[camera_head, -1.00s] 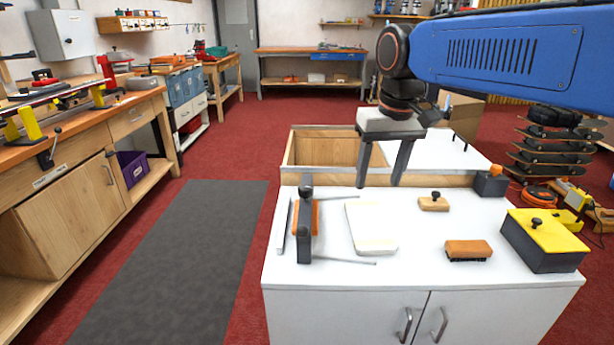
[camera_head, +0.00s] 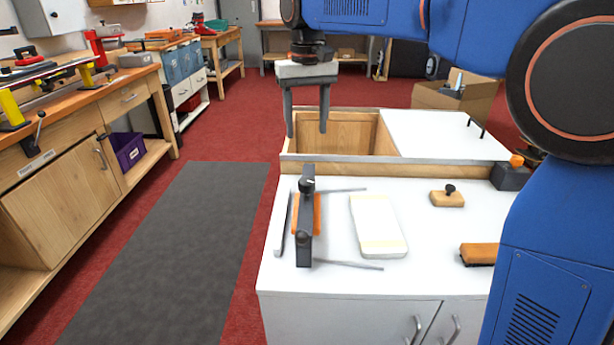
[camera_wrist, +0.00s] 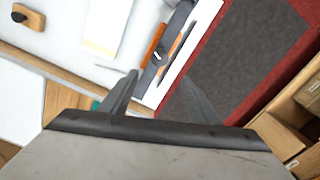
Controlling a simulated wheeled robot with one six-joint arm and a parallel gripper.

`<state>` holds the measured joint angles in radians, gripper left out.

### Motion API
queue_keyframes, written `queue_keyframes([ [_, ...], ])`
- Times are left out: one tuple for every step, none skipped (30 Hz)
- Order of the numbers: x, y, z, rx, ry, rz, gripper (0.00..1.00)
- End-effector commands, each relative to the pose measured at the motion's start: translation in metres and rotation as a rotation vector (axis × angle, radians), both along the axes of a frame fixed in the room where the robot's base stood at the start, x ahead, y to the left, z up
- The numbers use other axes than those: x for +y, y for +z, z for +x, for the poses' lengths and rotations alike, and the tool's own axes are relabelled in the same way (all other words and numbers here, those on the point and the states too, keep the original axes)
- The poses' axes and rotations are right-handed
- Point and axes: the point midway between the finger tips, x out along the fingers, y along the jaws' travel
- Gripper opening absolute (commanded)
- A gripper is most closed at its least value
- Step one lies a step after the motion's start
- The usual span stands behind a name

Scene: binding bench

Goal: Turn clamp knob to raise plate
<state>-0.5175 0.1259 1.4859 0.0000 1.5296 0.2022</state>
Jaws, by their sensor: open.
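The clamp (camera_head: 305,228) stands on the white cabinet top, near its left edge. It has a dark frame with an orange part and thin grey rods reaching right. Its dark knob (camera_head: 307,177) is at the top, with a small pale mark. In the wrist view the clamp (camera_wrist: 165,52) lies ahead of the fingers. My gripper (camera_head: 307,132) is open and empty. In the head view it hangs above the wooden bin behind the clamp, fingers pointing down, apart from the knob. I cannot tell which part is the plate.
A cream pad (camera_head: 378,226) lies right of the clamp. A wooden block with a black knob (camera_head: 448,197) and a brush (camera_head: 479,255) lie farther right. An open wooden bin (camera_head: 345,137) is behind. A grey floor mat (camera_head: 170,255) lies left, beside a workbench.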

Motion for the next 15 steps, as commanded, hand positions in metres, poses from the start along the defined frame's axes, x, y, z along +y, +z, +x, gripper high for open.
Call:
queue_keyframes([
  [-0.001,-0.009,-0.001,0.003,0.0,-0.002,0.56],
  [-0.001,-0.014,-0.001,0.003,0.0,-0.002,0.56],
  [-0.001,-0.021,-0.001,0.003,0.0,-0.002,0.56],
  [-0.001,-0.026,-0.001,0.003,0.0,-0.002,0.56],
  [-0.001,-0.031,-0.001,0.003,0.0,-0.002,0.56],
  [-0.001,-0.039,-0.001,0.003,0.0,-0.002,0.56],
  [-0.001,-0.044,-0.001,0.003,0.0,-0.002,0.56],
  [-0.001,-0.049,-0.001,0.003,0.0,-0.002,0.56],
  [-0.001,-0.056,-0.001,0.003,0.0,-0.002,0.56],
  [-0.001,-0.062,-0.001,0.003,0.0,-0.002,0.56],
  [-0.001,-0.067,-0.001,0.003,0.0,-0.002,0.56],
  [-0.001,-0.074,-0.001,0.003,0.0,-0.002,0.56],
  [-0.001,-0.079,-0.001,0.002,0.0,-0.002,0.56],
  [-0.001,-0.085,-0.001,0.003,0.0,-0.002,0.56],
  [-0.001,-0.092,-0.001,0.003,0.0,-0.002,0.56],
])
